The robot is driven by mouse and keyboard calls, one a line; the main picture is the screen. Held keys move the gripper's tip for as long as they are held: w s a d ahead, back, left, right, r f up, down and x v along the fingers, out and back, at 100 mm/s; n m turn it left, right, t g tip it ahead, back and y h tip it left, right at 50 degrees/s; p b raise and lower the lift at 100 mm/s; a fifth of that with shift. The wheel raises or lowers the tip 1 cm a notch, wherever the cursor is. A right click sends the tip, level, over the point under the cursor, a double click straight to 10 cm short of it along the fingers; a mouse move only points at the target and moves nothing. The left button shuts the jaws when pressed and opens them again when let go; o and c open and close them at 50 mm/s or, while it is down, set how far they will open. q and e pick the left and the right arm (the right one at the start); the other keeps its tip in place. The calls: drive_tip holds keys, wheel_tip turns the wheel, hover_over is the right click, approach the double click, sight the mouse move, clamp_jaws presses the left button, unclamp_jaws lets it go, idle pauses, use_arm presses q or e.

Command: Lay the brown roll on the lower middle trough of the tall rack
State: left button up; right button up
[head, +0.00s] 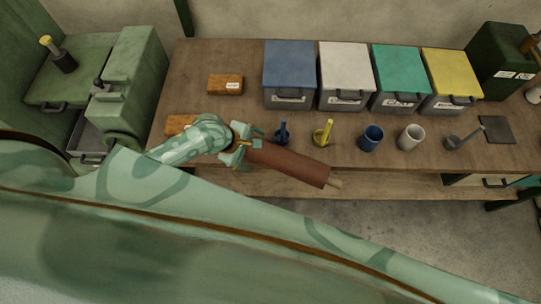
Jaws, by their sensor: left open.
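My left gripper (249,143) is open at the roll's upper left end and hides that end. I cannot tell whether its fingers are around the roll or just beside it. The tall rack and its troughs are not in view. My right gripper is not in view.
The wooden workbench (220,60) carries blue (290,68), white (346,70), green (400,72) and yellow (450,75) bins. Blue (371,138) and white (411,137) cups stand near its front edge. A green machine (130,75) is at left. Concrete floor (400,230) shows below.

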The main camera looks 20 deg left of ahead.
sight(264, 154)
use_arm(q)
drive_tip(key=b+x, duration=0.2)
drive_tip(key=x, duration=0.5)
drive_tip(key=shift+w+d+f, duration=0.1)
drive_tip(key=shift+w+f, duration=0.05)
drive_tip(key=shift+f, duration=0.1)
drive_tip(key=b+x, duration=0.3)
drive_tip(key=x, duration=0.2)
drive_tip(key=shift+w+d, duration=0.1)
drive_tip(key=shift+w, duration=0.05)
drive_tip(key=shift+r, duration=0.1)
drive_tip(key=c, duration=1.8)
drive_tip(key=shift+w+r, duration=0.15)
drive_tip(key=shift+r, duration=0.05)
